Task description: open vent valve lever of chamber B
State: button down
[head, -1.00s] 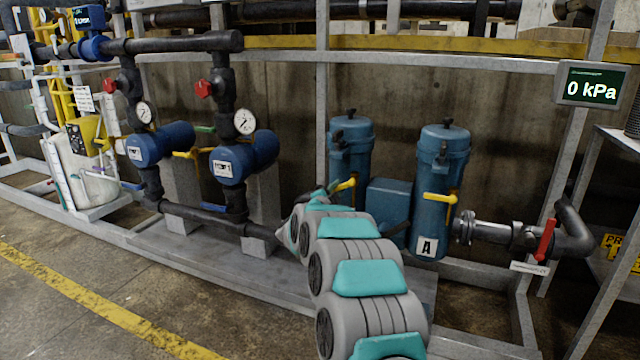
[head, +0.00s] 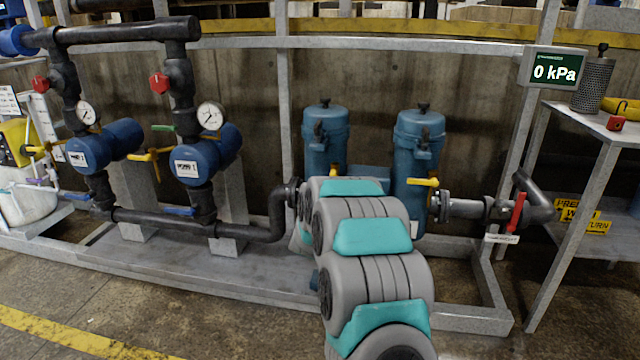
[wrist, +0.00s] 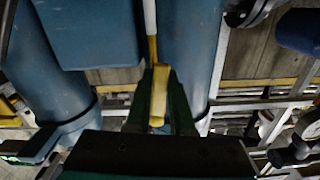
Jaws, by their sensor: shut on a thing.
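Two blue chambers stand side by side in the head view, a left one (head: 325,130) and a right one (head: 420,135). The right one carries a yellow lever (head: 423,181) pointing sideways. My arm covers the lower part of the left chamber and hides my gripper there; only a bit of yellow shows beside it. In the wrist view my gripper (wrist: 160,104) is shut on a yellow lever (wrist: 160,84), whose end lies between the dark fingers. A blue chamber (wrist: 190,50) is right behind it. No label B is visible.
A metal frame rail runs low in front of the chambers. A red-handled valve (head: 517,211) is on the pipe at right, below a display (head: 554,69) reading 0 kPa. A metal table (head: 600,128) stands far right. Blue pumps (head: 208,155) and gauges are left.

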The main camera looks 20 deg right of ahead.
jog(key=shift+s+d+n, duration=0.2)
jog(key=shift+d+n, duration=0.15)
jog(key=shift+n, duration=0.45)
jog(key=shift+p, duration=0.3)
jog(key=c, duration=0.8)
grip_release()
jog(key=shift+s, duration=0.1)
jog(key=shift+b+v, duration=0.5)
jog(key=shift+v, duration=3.3)
